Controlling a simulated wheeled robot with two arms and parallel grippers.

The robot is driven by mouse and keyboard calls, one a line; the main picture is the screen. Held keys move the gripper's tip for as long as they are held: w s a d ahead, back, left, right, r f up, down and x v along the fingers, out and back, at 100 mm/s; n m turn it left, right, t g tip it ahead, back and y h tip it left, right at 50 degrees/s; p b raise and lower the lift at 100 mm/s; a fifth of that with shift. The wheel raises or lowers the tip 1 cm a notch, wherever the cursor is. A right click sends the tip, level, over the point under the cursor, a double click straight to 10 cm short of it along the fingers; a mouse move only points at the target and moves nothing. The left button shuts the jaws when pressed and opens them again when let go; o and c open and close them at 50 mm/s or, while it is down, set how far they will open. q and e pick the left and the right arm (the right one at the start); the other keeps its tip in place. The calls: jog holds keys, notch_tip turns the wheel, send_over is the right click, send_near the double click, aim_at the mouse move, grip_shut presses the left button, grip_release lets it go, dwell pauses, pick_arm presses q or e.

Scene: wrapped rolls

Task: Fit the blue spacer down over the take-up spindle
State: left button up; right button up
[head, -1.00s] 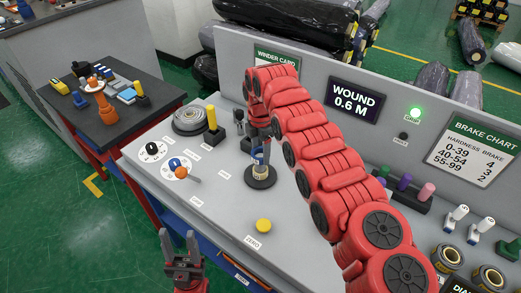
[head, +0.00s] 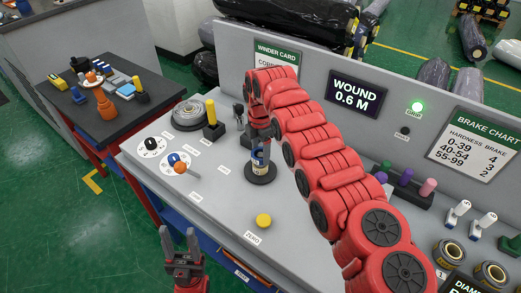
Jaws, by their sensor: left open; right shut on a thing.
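The blue spacer (head: 257,162) is a short ring at the take-up spindle, just above its round black base (head: 262,176) on the grey bench. My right gripper (head: 258,143) is shut on the spacer from above, with its red arm reaching in from the lower right. The spacer appears lined up with the spindle and low over it. The gripper and spacer hide most of the post, so I cannot tell whether it is fully seated. My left gripper (head: 181,250) is open and empty, off the bench's front edge.
A yellow button (head: 263,221) sits in front of the spindle. An orange-knobbed lever (head: 181,168) and a yellow post (head: 211,117) stand to the left. A grey panel (head: 310,85) rises behind. A dark side table (head: 125,110) holds loose parts.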

jog(key=shift+f+b, duration=0.75)
jog(key=shift+f, duration=0.55)
jog(key=o, duration=1.4)
jog(key=shift+c, duration=0.2)
notch_tip(320, 180, up, 5)
jog(key=shift+a+r+b, duration=0.1)
jog(key=shift+r+b, duration=0.1)
jog(key=shift+b, duration=0.65)
notch_tip(320, 180, up, 4)
jog(key=shift+f+p, duration=0.1)
jog(key=shift+p, duration=0.5)
notch_tip(320, 180, up, 8)
jog(key=p, duration=0.8)
